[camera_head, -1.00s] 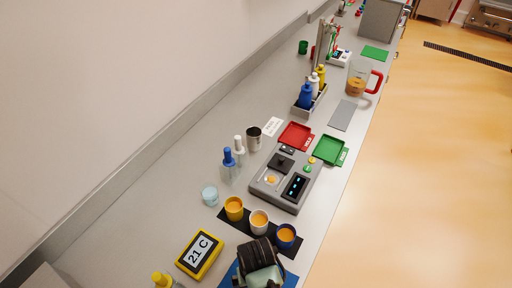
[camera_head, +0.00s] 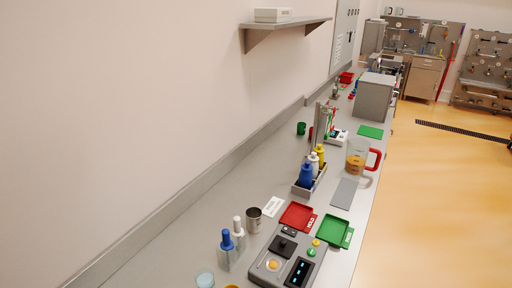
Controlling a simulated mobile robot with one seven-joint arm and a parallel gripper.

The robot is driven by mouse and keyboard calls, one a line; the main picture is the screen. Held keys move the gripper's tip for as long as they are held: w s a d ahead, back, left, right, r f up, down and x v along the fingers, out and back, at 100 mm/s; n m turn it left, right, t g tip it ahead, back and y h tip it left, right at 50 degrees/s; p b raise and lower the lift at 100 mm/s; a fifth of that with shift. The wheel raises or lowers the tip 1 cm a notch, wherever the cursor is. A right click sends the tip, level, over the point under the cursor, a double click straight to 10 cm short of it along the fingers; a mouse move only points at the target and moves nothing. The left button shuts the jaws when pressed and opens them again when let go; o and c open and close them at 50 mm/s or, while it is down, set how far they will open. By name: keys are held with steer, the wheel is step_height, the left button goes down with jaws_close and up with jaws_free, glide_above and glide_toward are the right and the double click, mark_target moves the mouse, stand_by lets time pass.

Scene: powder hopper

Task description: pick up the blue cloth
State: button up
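No blue cloth shows in the current head view. My gripper is also out of the picture, so its jaws cannot be seen. The blue things in view are a blue-capped bottle (camera_head: 227,246) at the lower left and a blue bottle (camera_head: 306,175) in a grey tray (camera_head: 317,186); neither is a cloth.
A grey bench runs from the bottom to the back along the wall. A scale (camera_head: 287,262), red tray (camera_head: 298,215), green tray (camera_head: 335,231), metal cup (camera_head: 254,220) and red-handled jug (camera_head: 358,156) stand on it. A shelf (camera_head: 285,29) juts from the wall. Floor at right is clear.

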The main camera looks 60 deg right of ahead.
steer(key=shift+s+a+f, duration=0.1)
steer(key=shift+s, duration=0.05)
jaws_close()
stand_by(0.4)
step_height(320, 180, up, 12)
steer(key=p, duration=1.1)
steer(key=shift+p, duration=0.35)
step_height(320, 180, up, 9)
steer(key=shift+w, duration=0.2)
